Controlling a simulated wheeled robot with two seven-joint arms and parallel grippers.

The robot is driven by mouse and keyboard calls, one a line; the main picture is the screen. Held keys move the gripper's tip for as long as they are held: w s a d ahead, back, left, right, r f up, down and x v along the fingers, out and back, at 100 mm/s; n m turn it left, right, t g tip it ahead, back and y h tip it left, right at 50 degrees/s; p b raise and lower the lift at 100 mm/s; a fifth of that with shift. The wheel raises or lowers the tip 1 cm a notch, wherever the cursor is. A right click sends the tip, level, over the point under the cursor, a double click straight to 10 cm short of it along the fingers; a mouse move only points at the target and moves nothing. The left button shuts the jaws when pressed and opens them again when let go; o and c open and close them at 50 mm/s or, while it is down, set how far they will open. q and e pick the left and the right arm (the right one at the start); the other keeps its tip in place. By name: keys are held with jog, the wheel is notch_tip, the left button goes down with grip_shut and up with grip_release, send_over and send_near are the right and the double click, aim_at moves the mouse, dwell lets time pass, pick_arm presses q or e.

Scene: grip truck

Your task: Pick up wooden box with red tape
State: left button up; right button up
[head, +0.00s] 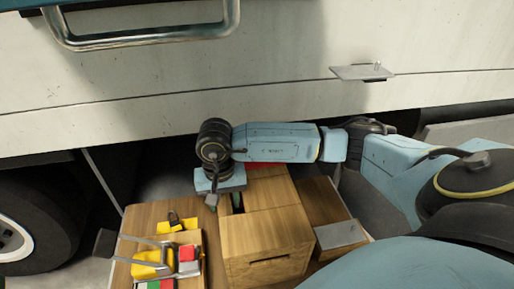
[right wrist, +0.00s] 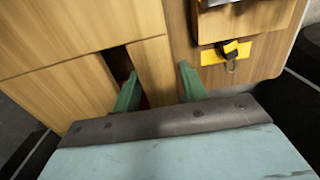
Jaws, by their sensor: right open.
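The wooden box (head: 268,232) stands on the wooden table top, with a dark slot in its lid and a hand hole in its front. A strip of red tape (head: 266,165) shows behind my right arm. My right gripper (head: 224,203) points down at the box's left edge, open. In the right wrist view, the green fingers of the right gripper (right wrist: 158,88) stand either side of the edge strip of the wooden box (right wrist: 150,68). One finger is at the dark slot, the other outside the box. Whether they touch the wood is unclear. My left gripper is out of view.
A tray (head: 196,255) with yellow, red and green items lies left of the box. A second wooden box (head: 322,203) with a grey piece stands at its right. The truck's white side (head: 290,70) with a metal handle (head: 140,38) rises behind.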

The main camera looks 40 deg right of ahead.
grip_shut()
dwell(1.2)
jog(key=shift+w+r, duration=0.1)
jog(key=shift+r, duration=0.05)
